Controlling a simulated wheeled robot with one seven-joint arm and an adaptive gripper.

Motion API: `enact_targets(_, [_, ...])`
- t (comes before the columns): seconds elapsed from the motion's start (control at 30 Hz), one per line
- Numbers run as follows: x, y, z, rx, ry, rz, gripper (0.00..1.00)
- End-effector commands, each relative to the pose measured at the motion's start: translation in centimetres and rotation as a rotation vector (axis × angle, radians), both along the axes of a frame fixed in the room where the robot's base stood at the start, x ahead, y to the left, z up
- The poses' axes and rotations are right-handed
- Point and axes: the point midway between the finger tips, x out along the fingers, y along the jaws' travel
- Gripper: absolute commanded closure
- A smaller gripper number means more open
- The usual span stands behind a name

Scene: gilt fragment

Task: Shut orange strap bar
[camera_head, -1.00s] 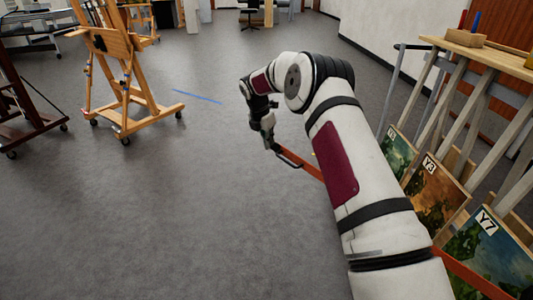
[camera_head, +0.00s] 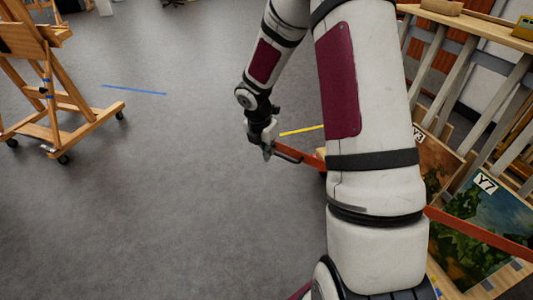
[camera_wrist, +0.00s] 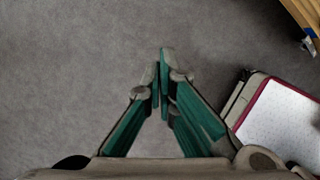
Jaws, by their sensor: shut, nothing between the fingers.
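The orange strap bar (camera_head: 480,232) runs across the front of the painting rack at the right of the head view. Its middle is hidden behind my arm. Its far end, with a dark handle (camera_head: 287,156), sticks out over the floor to the left of the rack. My gripper (camera_head: 267,154) is at that far end, just left of the handle. Whether it touches the bar cannot be told. In the wrist view the green-sided fingers (camera_wrist: 162,80) meet at their tips with nothing between them. The bar does not show there.
The wooden rack (camera_head: 455,88) holds paintings, with labels Y3 and Y7 visible. A wooden easel on casters (camera_head: 55,130) stands at the upper left. A blue strip (camera_head: 134,90) and a yellow strip (camera_head: 302,130) lie on the grey floor.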

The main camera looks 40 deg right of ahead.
Motion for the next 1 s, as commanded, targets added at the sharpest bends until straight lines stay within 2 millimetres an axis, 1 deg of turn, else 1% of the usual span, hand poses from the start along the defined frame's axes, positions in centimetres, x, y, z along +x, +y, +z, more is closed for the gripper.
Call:
enact_targets(0.03, [0.1,-0.1,-0.9,0.000,0.002,0.000,1.00])
enact_targets(0.5, [0.9,-2.1,-9.6,0.001,0.003,-0.001,1.00])
enact_targets(0.6, [1.5,-3.8,-8.8,0.000,-0.002,-0.005,1.00])
enact_targets(0.7, [1.9,-4.8,-8.6,0.000,-0.001,-0.003,1.00])
enact_targets(0.83, [2.2,-5.6,-8.3,0.000,0.001,-0.001,1.00])
enact_targets(1.0, [2.3,-5.8,-8.3,0.000,0.002,0.000,1.00])
